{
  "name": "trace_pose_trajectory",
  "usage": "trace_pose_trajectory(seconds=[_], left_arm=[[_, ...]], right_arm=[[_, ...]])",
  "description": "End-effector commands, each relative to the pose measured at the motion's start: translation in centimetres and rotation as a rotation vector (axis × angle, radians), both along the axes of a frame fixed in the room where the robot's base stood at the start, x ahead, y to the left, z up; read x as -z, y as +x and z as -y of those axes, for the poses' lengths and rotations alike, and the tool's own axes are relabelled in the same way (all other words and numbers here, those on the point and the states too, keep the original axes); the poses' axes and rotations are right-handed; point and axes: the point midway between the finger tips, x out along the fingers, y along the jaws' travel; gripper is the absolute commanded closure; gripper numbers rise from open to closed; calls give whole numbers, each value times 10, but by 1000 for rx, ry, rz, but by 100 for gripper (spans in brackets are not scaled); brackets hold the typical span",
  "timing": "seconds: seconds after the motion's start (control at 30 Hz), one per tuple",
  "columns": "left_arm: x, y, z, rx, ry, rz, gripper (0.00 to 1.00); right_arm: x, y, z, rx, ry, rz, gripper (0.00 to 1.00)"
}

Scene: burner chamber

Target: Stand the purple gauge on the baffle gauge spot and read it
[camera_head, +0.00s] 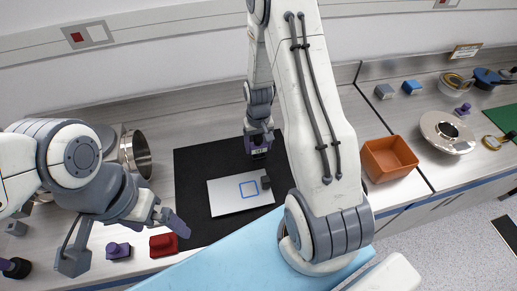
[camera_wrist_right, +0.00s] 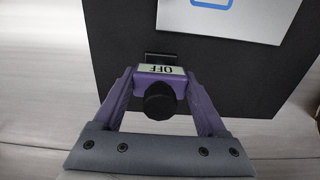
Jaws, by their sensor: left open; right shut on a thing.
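The purple gauge (camera_wrist_right: 160,85) is between the purple fingers of my right gripper (camera_wrist_right: 163,88), which is shut on it; its black knob faces the wrist camera and its label reads OFF, upside down in that view. In the head view my right gripper (camera_head: 258,150) is over the far part of the black mat. Whether the gauge touches the mat is unclear. A white plate (camera_head: 225,205) with a blue square outline (camera_head: 249,189) lies on the mat, nearer than the gripper. My left gripper (camera_head: 166,219) is open and empty, left of the plate.
A red block (camera_head: 163,246) and a purple piece (camera_head: 117,251) are by the left gripper. An orange bin (camera_head: 389,158) stands right of my right arm. The black mat (camera_head: 200,160) has bare room left of the plate.

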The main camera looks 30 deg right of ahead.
Motion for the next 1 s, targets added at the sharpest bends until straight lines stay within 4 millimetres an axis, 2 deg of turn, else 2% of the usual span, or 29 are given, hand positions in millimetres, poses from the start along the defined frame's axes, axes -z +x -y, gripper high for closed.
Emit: trace_pose_trajectory(seconds=[0.1,0.23,0.67,0.7,0.73,0.77,1.0], left_arm=[[-10,0,0,1,0,0,0],[-15,0,0,2,0,0,0],[-10,0,0,2,0,0,0],[-11,0,0,2,0,0,0],[-11,0,0,2,0,0,0],[-11,0,0,2,0,0,0],[-12,0,0,2,0,0,0]], right_arm=[[15,-2,0,0,2,-7,95],[28,-1,0,0,1,-4,95],[37,-1,0,0,0,-1,95],[36,-1,0,0,1,-2,18],[36,-1,0,0,0,-1,6],[36,-1,0,0,1,-2,0],[34,-1,0,0,1,-2,0]])
